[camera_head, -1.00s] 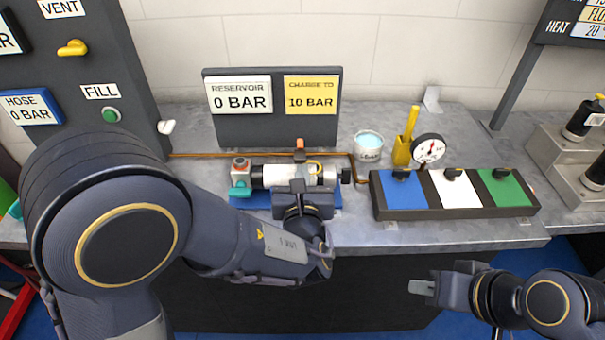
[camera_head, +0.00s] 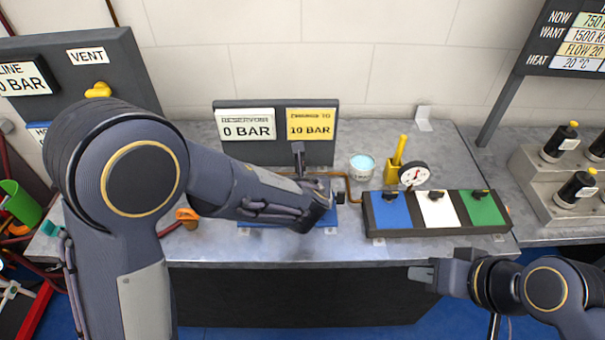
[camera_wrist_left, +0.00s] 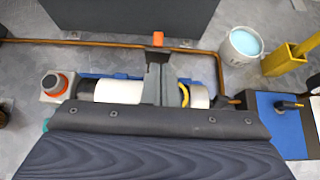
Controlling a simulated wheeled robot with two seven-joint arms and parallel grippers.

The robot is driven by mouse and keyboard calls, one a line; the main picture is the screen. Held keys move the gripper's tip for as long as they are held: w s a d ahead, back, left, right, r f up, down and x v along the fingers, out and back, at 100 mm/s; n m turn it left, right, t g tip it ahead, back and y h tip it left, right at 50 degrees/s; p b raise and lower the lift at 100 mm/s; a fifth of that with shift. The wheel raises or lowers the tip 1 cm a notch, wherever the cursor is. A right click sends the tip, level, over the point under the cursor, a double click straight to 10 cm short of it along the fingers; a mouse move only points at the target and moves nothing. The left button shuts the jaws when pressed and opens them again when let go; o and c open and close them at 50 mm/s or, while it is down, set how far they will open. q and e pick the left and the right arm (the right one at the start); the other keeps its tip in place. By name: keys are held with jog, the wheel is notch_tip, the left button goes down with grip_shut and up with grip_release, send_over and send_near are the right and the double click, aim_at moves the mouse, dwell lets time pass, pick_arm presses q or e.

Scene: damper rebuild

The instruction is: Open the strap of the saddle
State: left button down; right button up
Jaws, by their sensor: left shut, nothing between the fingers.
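The saddle's blue base (camera_head: 325,231) sits at the bench's front edge, mostly hidden by my left arm in the head view. In the left wrist view a white cylinder (camera_wrist_left: 118,92) lies on the saddle's blue base (camera_wrist_left: 88,78). An orange tab (camera_wrist_left: 158,39) shows just beyond the fingertips of my left gripper (camera_wrist_left: 157,56); I cannot tell if they touch. A yellow ring (camera_wrist_left: 184,95) is around the cylinder, right of the fingers. My left gripper (camera_head: 298,150) is shut and empty over the saddle. My right gripper (camera_head: 421,274) hangs in front of the bench, away from the saddle.
A copper pipe (camera_wrist_left: 100,43) runs behind the saddle. A cup (camera_head: 361,167), a yellow holder (camera_head: 393,171) and a dial gauge (camera_head: 414,174) stand to the right, behind a tray with blue, white and green pads (camera_head: 437,210). A sign board (camera_head: 270,150) stands behind.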

pick_arm(q)
jog(key=shift+w, duration=0.35)
jog(key=shift+r, duration=0.2)
